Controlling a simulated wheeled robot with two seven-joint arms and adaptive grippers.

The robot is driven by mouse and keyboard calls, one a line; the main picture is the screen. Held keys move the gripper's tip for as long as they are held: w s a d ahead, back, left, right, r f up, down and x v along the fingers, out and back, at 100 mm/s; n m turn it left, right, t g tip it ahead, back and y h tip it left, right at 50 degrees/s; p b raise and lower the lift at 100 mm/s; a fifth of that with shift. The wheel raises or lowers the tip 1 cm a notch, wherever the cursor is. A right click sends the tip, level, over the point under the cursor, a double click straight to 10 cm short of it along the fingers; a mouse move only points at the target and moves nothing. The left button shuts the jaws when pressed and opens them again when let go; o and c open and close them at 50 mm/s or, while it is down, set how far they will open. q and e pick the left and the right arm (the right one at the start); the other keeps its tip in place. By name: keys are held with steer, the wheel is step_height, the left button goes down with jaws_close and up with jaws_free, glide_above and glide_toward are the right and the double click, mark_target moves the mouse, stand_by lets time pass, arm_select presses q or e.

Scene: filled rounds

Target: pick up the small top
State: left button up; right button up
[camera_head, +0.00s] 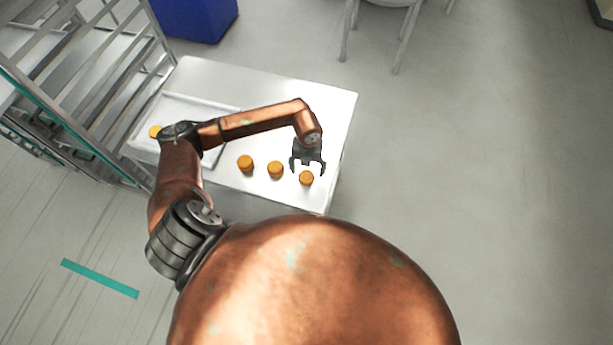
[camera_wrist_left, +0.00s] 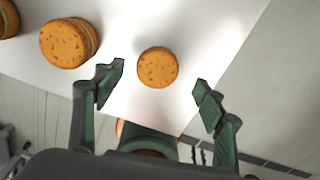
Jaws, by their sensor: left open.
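The small top (camera_head: 306,178) is a round orange-brown piece near the right front corner of the white table. In the left wrist view the small top (camera_wrist_left: 157,67) shows darker specks and lies just beyond and between the fingertips. My left gripper (camera_head: 307,170) is open above it, with its fingers on either side and nothing held. In the left wrist view the two green-padded fingers (camera_wrist_left: 159,88) are spread wide. I cannot tell the exact height of the gripper over the small top. My right gripper does not show.
Two larger filled rounds, one in the middle (camera_head: 275,170) and one further left (camera_head: 245,163), stand in a row beside the small top. A tray (camera_head: 222,108) lies on the table's left part, with another round (camera_head: 155,131) at its left. A metal rack (camera_head: 75,75) stands left.

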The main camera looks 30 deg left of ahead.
mark_target(306, 176)
arm_select(q)
steer(key=shift+s+a+f+p, duration=0.15)
steer(key=shift+f+p, duration=0.2)
steer(key=shift+f, duration=1.55)
steer(key=shift+c, duration=0.6)
steer(key=c, duration=0.8)
steer(key=shift+o, duration=0.2)
steer(key=shift+r, duration=0.1)
